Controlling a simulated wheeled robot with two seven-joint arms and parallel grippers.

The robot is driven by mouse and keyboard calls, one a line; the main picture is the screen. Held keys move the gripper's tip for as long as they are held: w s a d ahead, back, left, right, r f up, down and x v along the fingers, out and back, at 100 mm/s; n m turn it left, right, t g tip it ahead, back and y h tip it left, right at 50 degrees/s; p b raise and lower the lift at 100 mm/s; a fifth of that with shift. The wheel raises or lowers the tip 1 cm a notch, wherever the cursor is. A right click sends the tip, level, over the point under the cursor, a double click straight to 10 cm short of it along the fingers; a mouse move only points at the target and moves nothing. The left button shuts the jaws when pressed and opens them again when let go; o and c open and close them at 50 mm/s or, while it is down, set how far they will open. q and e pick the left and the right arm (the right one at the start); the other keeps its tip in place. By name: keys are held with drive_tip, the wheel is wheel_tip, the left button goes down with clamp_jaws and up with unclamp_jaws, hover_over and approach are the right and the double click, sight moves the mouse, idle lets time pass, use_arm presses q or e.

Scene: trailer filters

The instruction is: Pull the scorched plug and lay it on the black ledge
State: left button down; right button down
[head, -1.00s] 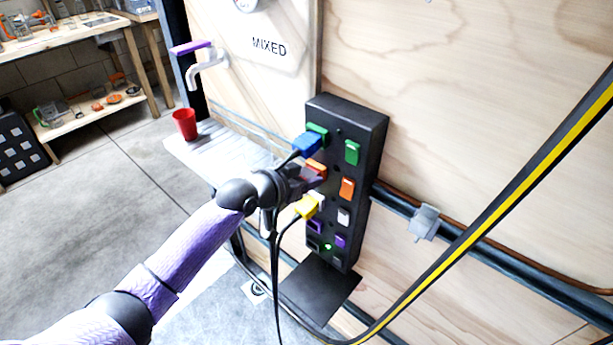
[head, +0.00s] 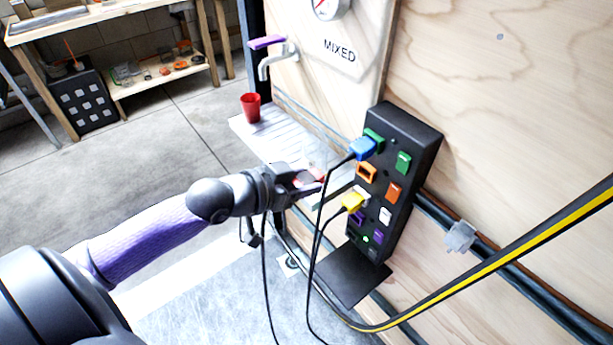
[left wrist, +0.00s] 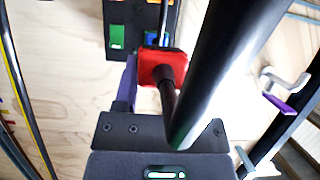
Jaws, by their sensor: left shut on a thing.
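My left gripper (head: 312,183) is shut on a red plug (left wrist: 158,66), held in the air to the left of the black socket strip (head: 424,140). In the left wrist view the plug has a dark, brownish cord end. In the head view the fingers mostly hide the plug, and its black cord hangs down below. The orange-rimmed socket (head: 366,173) on the strip is empty. The black ledge (head: 352,276) below the strip is bare. My right gripper is not in view.
Black cords from the plugs hang in front of the ledge's left side. A yellow-striped hose (head: 500,256) crosses the right foreground. A red cup (head: 251,107) stands on a white slatted shelf (head: 262,136) under a tap (head: 275,60) at the back left.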

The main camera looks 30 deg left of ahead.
use_arm(q)
drive_tip(key=s, duration=0.1)
drive_tip(key=s+a+p, duration=0.1)
drive_tip(key=s+p, duration=0.1)
drive_tip(key=shift+s+a+f, duration=0.15)
drive_tip(key=shift+s+f, duration=0.1)
drive_tip(key=shift+s, duration=0.15)
